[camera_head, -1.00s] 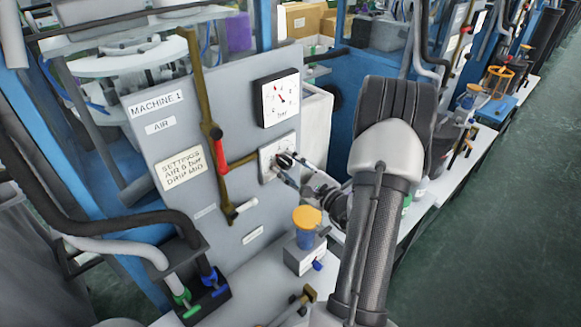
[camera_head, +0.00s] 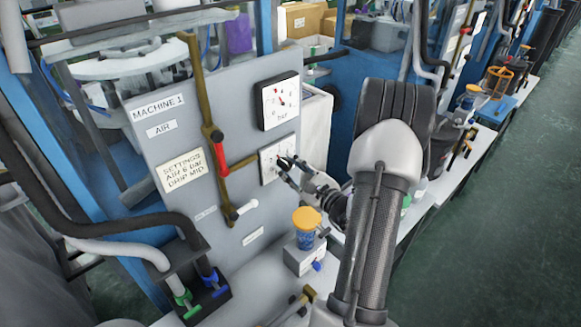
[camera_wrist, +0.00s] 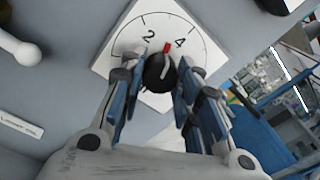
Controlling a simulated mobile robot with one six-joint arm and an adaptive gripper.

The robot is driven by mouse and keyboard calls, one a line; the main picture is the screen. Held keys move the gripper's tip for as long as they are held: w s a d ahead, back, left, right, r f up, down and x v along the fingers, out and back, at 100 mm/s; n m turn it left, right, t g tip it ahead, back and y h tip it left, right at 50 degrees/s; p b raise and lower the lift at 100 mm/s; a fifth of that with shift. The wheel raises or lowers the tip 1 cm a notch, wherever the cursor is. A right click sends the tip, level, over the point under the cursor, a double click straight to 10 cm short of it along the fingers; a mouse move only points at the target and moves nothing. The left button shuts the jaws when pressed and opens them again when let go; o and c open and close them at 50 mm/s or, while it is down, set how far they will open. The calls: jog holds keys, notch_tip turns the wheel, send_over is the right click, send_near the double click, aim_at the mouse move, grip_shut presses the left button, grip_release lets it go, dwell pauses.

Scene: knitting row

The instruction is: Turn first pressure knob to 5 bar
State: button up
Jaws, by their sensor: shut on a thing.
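The black pressure knob (camera_wrist: 158,74) with a red pointer sits on a white square dial plate (camera_wrist: 205,50) marked 2 and 4. In the wrist view the red pointer stands between the 2 and the 4. My gripper (camera_wrist: 155,82) is shut on the knob, with one finger on each side. In the head view my gripper (camera_head: 285,167) is at the dial plate (camera_head: 268,167) on the grey machine panel, and its fingers largely hide the knob.
A brass pipe with a red-banded lever (camera_head: 218,150) runs left of the dial. A yellow-capped blue jar (camera_head: 306,228) stands below my gripper on the bench. Labels reading MACHINE 1, AIR and SETTINGS (camera_head: 184,168) are on the panel.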

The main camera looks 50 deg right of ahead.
jog(key=m+p, duration=0.2)
jog(key=m, duration=0.2)
jog(key=shift+r+m, duration=0.1)
jog(key=shift+m, duration=0.2)
jog(key=shift+m+p, duration=1.35)
jog(key=shift+m, duration=1.05)
jog(key=o, duration=1.1)
jog(key=s, duration=0.4)
jog(key=s+a, duration=0.1)
jog(key=s, duration=0.7)
jog(key=shift+a+r, duration=0.1)
jog(key=shift+a, duration=0.15)
